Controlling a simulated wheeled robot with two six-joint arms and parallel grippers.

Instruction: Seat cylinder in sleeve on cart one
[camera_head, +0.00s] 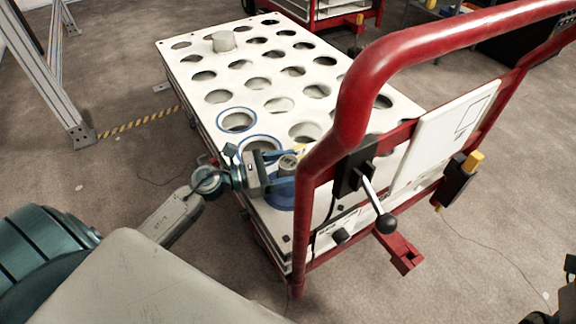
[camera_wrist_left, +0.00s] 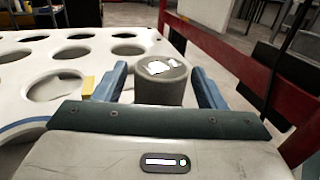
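My right gripper is not in view.
The cart's red handle (camera_head: 350,100) rises close to the right of my left gripper. Two empty blue-ringed holes (camera_head: 237,120) lie beyond it. Another grey cylinder (camera_head: 223,41) stands at the far end of the top. A metal frame (camera_head: 72,100) stands at left.

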